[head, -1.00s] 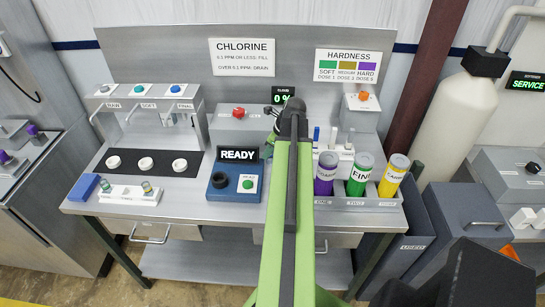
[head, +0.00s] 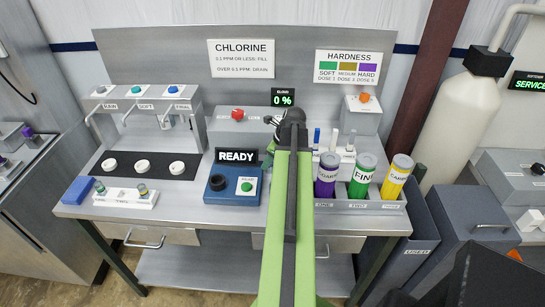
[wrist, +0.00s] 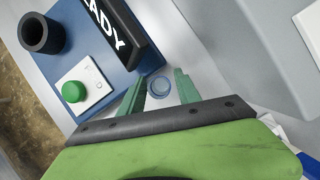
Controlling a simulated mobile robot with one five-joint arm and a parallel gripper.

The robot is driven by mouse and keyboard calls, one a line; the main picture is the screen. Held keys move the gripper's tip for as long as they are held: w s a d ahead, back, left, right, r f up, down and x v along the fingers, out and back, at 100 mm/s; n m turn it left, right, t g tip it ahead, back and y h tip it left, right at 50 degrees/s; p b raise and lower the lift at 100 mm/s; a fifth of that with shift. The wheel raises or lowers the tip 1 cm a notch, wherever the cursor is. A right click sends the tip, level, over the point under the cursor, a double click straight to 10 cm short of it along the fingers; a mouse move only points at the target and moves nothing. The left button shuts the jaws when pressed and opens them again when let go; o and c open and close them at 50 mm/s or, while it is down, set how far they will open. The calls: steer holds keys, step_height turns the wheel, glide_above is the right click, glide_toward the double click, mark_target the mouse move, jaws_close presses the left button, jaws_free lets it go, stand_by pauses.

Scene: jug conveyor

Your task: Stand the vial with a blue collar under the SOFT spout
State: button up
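In the wrist view, my gripper (wrist: 160,80) points down at the bench with its two green fingers apart. A small clear round thing with a pale blue ring (wrist: 159,88) shows between them, with gaps on both sides; it looks like the blue-collared vial from above. In the head view my arm hides this spot, right of the READY meter. The SOFT spout (head: 128,115) is the middle of three spouts at the left, above the middle white round pad (head: 143,166). No vial stands on that pad.
The blue READY meter (head: 214,180) has a black socket and a green button beside my gripper. A white rack (head: 125,197) with small vials stands at the front left. Purple, green and yellow bottles (head: 362,176) stand on the right.

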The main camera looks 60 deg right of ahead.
steer(key=shift+a+r+p, duration=0.1)
steer(key=shift+r+p, duration=0.35)
steer(key=p+v, duration=1)
steer(key=v, duration=0.1)
steer(key=shift+s+r, duration=0.15)
steer(key=shift+s, duration=0.05)
